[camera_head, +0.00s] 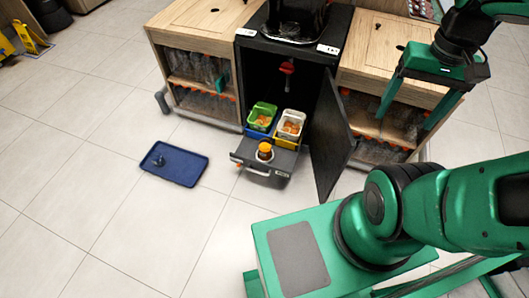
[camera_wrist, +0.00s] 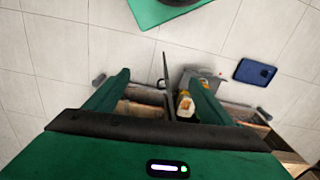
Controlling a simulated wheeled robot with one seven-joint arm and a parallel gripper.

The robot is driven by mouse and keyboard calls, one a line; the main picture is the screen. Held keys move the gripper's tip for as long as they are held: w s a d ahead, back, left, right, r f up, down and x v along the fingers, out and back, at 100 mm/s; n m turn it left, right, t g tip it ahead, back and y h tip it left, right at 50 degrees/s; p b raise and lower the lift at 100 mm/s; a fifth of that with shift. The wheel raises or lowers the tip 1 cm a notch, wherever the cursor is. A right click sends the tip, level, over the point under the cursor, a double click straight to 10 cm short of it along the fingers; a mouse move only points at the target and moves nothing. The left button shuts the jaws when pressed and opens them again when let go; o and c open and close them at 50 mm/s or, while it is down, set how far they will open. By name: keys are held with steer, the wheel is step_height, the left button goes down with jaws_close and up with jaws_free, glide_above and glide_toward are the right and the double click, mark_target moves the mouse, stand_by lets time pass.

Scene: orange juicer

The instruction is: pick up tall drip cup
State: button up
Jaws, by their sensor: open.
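A small upright brown cup-like thing with an orange top (camera_head: 265,152) stands on the pulled-out grey drawer (camera_head: 282,166) of the black cabinet. It may be the tall drip cup; I cannot tell for sure. My gripper (camera_head: 404,121) is open and empty, high above the right wooden counter, well to the right of the drawer. In the wrist view, the two green fingers of my gripper (camera_wrist: 161,76) are spread wide. Beyond the right finger, the drawer area with orange contents shows small and partly hidden.
A green bin (camera_head: 262,113) and a white-and-yellow bin (camera_head: 292,122) with orange contents sit behind the cup-like thing. The black cabinet door (camera_head: 330,140) stands open at right. A blue tray (camera_head: 187,168) with a small dark object lies on the floor at left. Tiled floor around it is clear.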

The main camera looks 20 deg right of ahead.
steer(key=w+d+f+n+t+h, duration=0.1)
steer(key=w+d+f, duration=0.15)
steer(key=w, duration=0.65)
steer(key=w+d+f+t+h, duration=0.1)
steer(key=w+f, duration=0.2)
steer(key=w, duration=0.6)
steer(key=w+d+f+n+t+h, duration=0.1)
steer(key=w+d+f, duration=0.15)
steer(key=w, duration=0.65)
steer(key=w+a+f+n+t, duration=0.1)
steer(key=w+a+f+t, duration=0.15)
steer(key=w+f, duration=0.8)
steer(key=w+a+f+n+t, duration=0.1)
steer(key=w+a+f+t, duration=0.15)
steer(key=w+f, duration=0.75)
steer(key=w+a+f+n, duration=0.2)
steer(key=w+a+f, duration=0.25)
steer(key=f, duration=0.35)
steer(key=n+t+y, duration=0.4)
steer(key=t+y, duration=0.1)
steer(key=y, duration=0.2)
glide_toward(262, 143)
steer(key=shift+x, duration=3.45)
steer(key=shift+c, duration=0.3)
